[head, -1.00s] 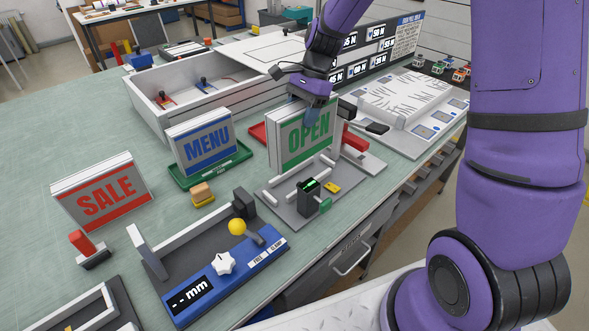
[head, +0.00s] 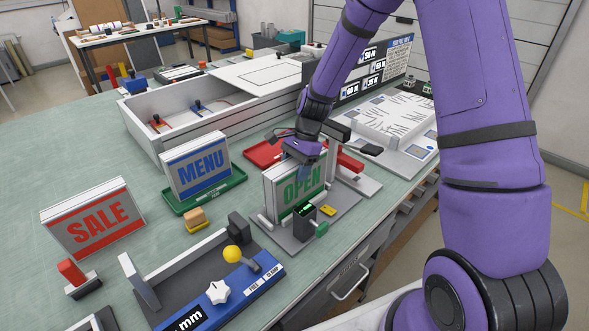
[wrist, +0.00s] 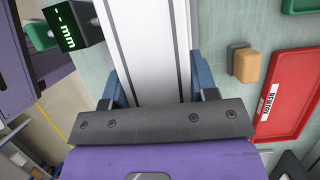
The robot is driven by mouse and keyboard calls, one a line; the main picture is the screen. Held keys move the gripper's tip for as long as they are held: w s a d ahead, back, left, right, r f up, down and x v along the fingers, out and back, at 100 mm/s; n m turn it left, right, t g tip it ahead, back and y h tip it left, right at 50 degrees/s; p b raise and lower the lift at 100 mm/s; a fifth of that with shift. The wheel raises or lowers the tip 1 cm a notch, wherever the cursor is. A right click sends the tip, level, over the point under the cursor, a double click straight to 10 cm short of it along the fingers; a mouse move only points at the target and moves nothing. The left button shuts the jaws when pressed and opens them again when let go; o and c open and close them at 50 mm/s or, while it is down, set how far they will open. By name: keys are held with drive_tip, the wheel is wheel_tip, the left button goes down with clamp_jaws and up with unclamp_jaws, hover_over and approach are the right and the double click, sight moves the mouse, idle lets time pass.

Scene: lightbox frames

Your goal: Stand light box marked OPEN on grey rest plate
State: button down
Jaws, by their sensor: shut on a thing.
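The light box marked OPEN (head: 285,195) is white and grey with green lettering. It stands upright in my gripper (head: 303,160), which is shut on its top edge from above. In the wrist view, the box's white top (wrist: 155,50) lies between the blue fingers (wrist: 158,90). The box is over the grey plate (head: 345,209), behind a dark gauge (head: 303,216) with a green-lit display and a green knob. The gauge hides part of its lower face. I cannot tell whether its bottom touches the plate.
The MENU box (head: 198,166) stands on a green tray (head: 232,181), and the SALE box (head: 95,220) is at left. A red tray (head: 262,153) lies behind. A blue fixture (head: 215,297) with a yellow-knobbed lever is in front. Bare green tabletop lies at far left.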

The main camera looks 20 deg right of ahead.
drive_tip(key=shift+f, duration=0.15)
drive_tip(key=shift+c, duration=2)
unclamp_jaws()
drive_tip(key=v, duration=1.2)
drive_tip(key=shift+r, duration=0.25)
drive_tip(key=s+r+n+t+h, duration=0.3)
drive_tip(key=s+r+n, duration=0.4)
drive_tip(key=s+r, duration=0.75)
drive_tip(key=s+d+r+n+t, duration=0.1)
drive_tip(key=s+r+n+t, duration=0.1)
drive_tip(key=s, duration=0.5)
drive_tip(key=s+d+r+n+t+h, duration=0.1)
drive_tip(key=s+n, duration=0.3)
drive_tip(key=s, duration=0.4)
drive_tip(key=shift+s+d+r+n+t, duration=0.25)
drive_tip(key=shift+r+t, duration=0.25)
drive_tip(key=shift+r, duration=0.4)
drive_tip(key=shift+w, duration=0.1)
